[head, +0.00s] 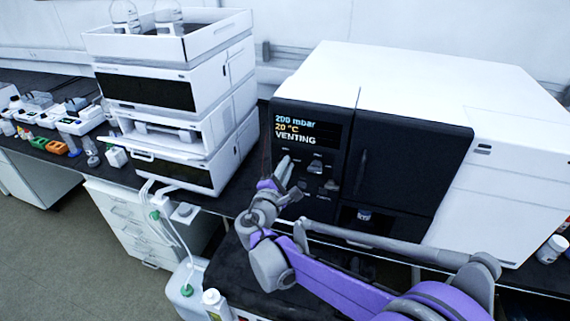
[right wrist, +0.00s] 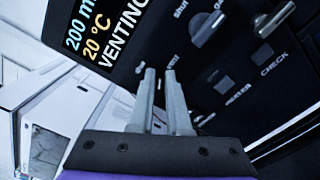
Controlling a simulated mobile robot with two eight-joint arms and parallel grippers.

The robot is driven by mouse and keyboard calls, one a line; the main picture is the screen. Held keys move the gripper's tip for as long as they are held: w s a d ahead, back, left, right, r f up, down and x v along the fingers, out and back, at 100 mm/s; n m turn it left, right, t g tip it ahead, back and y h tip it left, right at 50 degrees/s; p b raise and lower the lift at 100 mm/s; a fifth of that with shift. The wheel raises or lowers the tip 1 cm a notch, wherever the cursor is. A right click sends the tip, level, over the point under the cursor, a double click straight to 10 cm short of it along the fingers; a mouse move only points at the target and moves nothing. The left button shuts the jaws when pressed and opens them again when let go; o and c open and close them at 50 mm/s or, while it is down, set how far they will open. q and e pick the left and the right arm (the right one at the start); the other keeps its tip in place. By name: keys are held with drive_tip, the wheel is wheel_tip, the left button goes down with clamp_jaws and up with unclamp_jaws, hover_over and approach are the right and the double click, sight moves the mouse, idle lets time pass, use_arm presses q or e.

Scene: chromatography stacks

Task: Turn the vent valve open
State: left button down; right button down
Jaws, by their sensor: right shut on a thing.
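The dark control panel (head: 300,138) of the white instrument has a display (head: 297,130) reading 200 mbar, 20 °C and VENTING. My right gripper (head: 285,166) is at the panel's left side, just below the display. In the right wrist view its two fingers (right wrist: 160,76) are close together against the panel. They are shut on a small knob, apparently the vent valve, which is mostly hidden by the fingers. Its exact angle cannot be told. My left gripper is not in view.
Another knob (head: 316,167) with a "shut" label sits right of my fingers, and a further knob (head: 331,187) is lower right. A dark door (head: 410,160) adjoins the panel. A white instrument stack (head: 180,100) stands to the left, with tubing and bottles below.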

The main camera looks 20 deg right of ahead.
drive_tip(key=m, duration=0.3)
drive_tip(key=m+p, duration=0.1)
drive_tip(key=m, duration=0.1)
drive_tip(key=shift+d+f+m, duration=0.1)
drive_tip(key=shift+f+m, duration=0.3)
idle(0.4)
drive_tip(key=c, duration=0.9)
unclamp_jaws()
drive_tip(key=b+v, duration=0.1)
drive_tip(key=v, duration=1)
drive_tip(key=shift+w, duration=0.1)
